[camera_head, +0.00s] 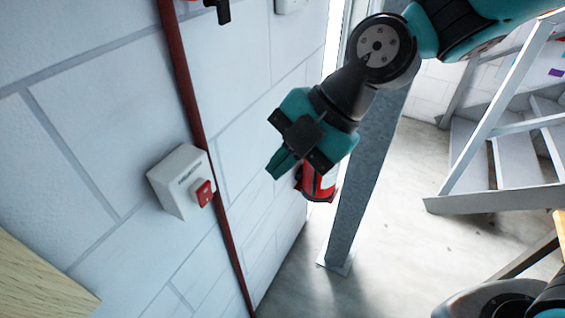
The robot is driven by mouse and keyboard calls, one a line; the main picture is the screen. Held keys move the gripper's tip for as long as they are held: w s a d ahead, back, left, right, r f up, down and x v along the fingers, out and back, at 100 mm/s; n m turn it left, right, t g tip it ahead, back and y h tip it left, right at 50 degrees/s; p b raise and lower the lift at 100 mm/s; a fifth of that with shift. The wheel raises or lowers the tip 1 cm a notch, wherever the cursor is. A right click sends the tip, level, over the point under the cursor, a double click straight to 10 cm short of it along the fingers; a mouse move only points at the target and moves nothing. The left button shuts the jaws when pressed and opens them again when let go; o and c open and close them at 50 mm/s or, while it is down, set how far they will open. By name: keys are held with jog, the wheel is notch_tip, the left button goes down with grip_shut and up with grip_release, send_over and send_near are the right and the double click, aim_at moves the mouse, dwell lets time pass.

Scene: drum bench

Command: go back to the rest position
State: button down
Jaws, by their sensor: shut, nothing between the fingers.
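My gripper (279,165) is in the upper middle of the head view, at the end of my teal and black arm, which reaches in from the top right. Its teal fingers are together and point down and left, with nothing between them. It hangs in front of the white block wall (95,115), apart from the white box with a red switch (183,182) on that wall, to the box's right and a little higher. No marker of a rest position shows.
A dark red pipe (190,95) runs down the wall between box and gripper. A red cylinder (318,184) shows partly behind the gripper. A grey steel post (362,185) stands behind my arm. White stairs (490,160) are at the right. Open floor (400,245) lies between. A wooden edge (40,285) is lower left.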

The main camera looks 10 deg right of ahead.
dwell(0.4)
jog(key=s+d+m+h+b, duration=0.1)
jog(key=s+d+m, duration=0.3)
jog(key=m, duration=0.6)
jog(key=s+d+r+m+h+b, duration=0.1)
jog(key=s+d+m+h, duration=0.1)
jog(key=s+d+m, duration=0.2)
jog(key=d+m, duration=0.3)
jog(key=m, duration=0.4)
jog(key=shift+r, duration=0.15)
